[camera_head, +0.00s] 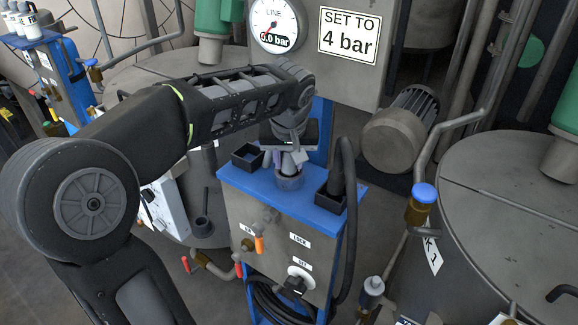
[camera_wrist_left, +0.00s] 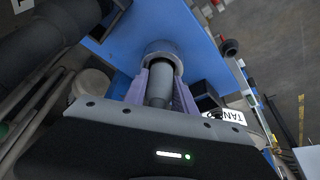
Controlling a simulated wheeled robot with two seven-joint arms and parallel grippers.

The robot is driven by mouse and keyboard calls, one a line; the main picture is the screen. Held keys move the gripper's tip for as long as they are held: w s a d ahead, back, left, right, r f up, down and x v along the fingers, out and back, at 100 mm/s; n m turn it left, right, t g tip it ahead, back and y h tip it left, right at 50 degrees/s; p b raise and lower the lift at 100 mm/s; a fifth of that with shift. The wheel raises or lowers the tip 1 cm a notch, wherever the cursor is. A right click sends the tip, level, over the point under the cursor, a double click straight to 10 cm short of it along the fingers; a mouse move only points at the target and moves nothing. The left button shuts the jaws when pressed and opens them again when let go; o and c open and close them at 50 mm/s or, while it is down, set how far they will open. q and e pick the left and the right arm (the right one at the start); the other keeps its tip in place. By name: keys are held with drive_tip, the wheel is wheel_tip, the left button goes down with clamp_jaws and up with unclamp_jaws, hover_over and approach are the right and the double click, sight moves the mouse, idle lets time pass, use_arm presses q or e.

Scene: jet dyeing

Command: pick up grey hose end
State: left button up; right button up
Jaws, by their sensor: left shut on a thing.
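My left gripper (camera_head: 286,157) reaches down over the blue-topped cart (camera_head: 233,181). In the left wrist view its two purplish fingers (camera_wrist_left: 161,82) are shut on a grey cylindrical piece, which looks like the grey hose end (camera_wrist_left: 158,90). The tip of this piece is at the mouth of a round grey socket (camera_wrist_left: 157,47) on the cart's blue top. The socket also shows below the gripper in the head view (camera_head: 289,182). The gripper and wrist hide part of the piece in the head view. My right gripper is in neither view.
A black square holder (camera_head: 247,157) stands left of the socket. Another on the right holds a thick black hose (camera_head: 344,170) that loops down the cart's side.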

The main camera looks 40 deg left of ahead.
use_arm(q)
clamp_jaws()
drive_tip(key=shift+r, duration=0.1)
drive_tip(key=shift+r, duration=0.2)
wheel_tip(320, 180, up, 10)
drive_tip(key=shift+f, duration=0.25)
idle(0.4)
